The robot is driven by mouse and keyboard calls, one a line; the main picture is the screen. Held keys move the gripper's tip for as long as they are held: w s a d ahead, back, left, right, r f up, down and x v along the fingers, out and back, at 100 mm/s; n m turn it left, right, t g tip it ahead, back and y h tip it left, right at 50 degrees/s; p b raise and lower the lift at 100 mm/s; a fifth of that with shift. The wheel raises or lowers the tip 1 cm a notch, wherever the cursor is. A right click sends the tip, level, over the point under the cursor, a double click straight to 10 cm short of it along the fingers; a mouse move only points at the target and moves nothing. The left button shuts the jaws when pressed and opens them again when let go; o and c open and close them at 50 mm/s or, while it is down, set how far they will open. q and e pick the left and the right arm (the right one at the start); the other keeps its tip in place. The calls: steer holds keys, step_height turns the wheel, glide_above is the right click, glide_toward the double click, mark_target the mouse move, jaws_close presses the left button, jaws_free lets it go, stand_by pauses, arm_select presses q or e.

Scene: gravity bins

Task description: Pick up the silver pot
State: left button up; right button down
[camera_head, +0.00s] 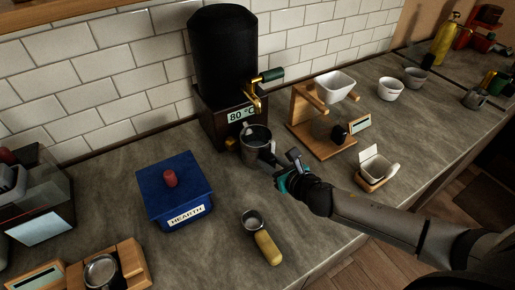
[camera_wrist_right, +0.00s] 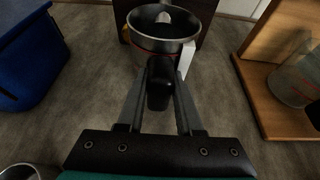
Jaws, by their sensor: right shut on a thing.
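The silver pot (camera_head: 256,138) stands in front of the black dispenser, below its brass tap. In the right wrist view the pot (camera_wrist_right: 158,50) is a round, open metal vessel with a red line on its wall and a dark handle (camera_wrist_right: 160,88) toward me. My right gripper (camera_head: 274,160) reaches in from the right and is shut on the dark handle. In the right wrist view the fingers of my right gripper (camera_wrist_right: 160,100) lie on both sides of the handle. Whether the pot touches the counter is hard to tell. My left gripper is not in view.
The dispenser (camera_head: 224,60) with an "80 °C" label stands behind the pot. A blue box (camera_head: 172,190) is at left, and a wooden dripper stand (camera_head: 300,104) is at right. A scoop with a yellow handle (camera_head: 267,247) lies in front. Several white cups stand further right.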

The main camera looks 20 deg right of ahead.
stand_by(0.7)
step_height(320, 180, up, 7)
steer(key=p, duration=0.2)
steer(key=shift+s+p, duration=0.1)
steer(key=shift+p, duration=0.2)
steer(key=s+d+b, duration=0.1)
steer(key=s+d, duration=0.1)
steer(key=s, duration=1.7)
steer(key=shift+s+d, duration=0.25)
steer(key=shift+d, duration=0.15)
steer(key=shift+w, duration=0.1)
